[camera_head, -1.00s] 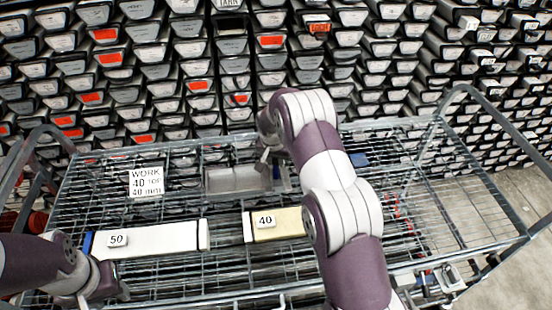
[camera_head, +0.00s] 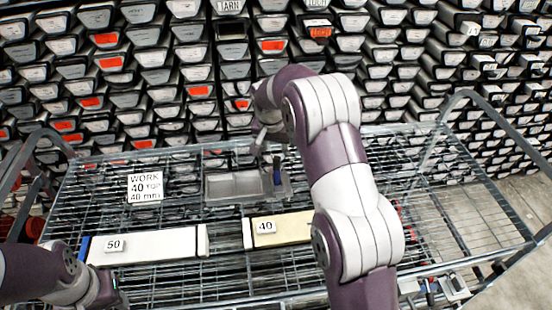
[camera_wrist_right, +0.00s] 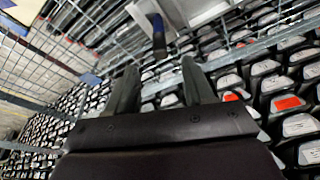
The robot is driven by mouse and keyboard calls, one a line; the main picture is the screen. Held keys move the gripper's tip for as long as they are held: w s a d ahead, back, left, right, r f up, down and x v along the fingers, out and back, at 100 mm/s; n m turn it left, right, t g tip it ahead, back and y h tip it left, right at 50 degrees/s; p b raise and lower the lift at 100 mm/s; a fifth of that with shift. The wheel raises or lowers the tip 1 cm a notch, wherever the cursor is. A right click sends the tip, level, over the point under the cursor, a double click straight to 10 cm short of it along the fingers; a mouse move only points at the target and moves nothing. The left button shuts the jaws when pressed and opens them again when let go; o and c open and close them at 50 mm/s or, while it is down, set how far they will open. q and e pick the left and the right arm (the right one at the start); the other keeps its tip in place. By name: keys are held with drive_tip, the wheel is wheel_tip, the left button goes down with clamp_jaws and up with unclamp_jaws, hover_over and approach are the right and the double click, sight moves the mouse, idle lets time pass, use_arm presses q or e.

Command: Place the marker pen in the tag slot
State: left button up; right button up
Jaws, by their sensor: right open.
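A dark marker pen with a blue end (camera_head: 277,172) stands roughly upright at the right part of the grey metal tray (camera_head: 232,199) in the head view. It also shows in the right wrist view (camera_wrist_right: 158,36), ahead of the fingertips and apart from them. The narrow compartment on the tray's right side (camera_head: 284,190) looks like the tag slot; whether the pen's lower end is fully inside it I cannot tell. My right gripper (camera_head: 267,152) is open and empty just above the pen; its spread fingers show in the wrist view (camera_wrist_right: 159,68). My left gripper (camera_head: 108,292) is at lower left, its jaws unclear.
The tray sits on a wire-mesh cart (camera_head: 440,215). A white box marked 50 (camera_head: 150,250) and a cream box marked 40 (camera_head: 295,226) lie in front of it. A WORK 40 sign (camera_head: 145,187) stands left. Racks of core liners (camera_head: 200,75) fill the back. The cart's right side is mostly clear.

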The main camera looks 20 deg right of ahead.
drive_tip(key=s+a+n+y, duration=0.1)
drive_tip(key=s+a+n, duration=0.2)
drive_tip(key=s, duration=1)
drive_tip(key=s+a+n+g+y, duration=0.1)
drive_tip(key=s+a+n, duration=0.3)
drive_tip(key=s, duration=1)
drive_tip(key=shift+s+a+n, duration=0.25)
drive_tip(key=shift+a+n, duration=0.05)
drive_tip(key=shift+a, duration=0.5)
drive_tip(key=shift+f, duration=0.1)
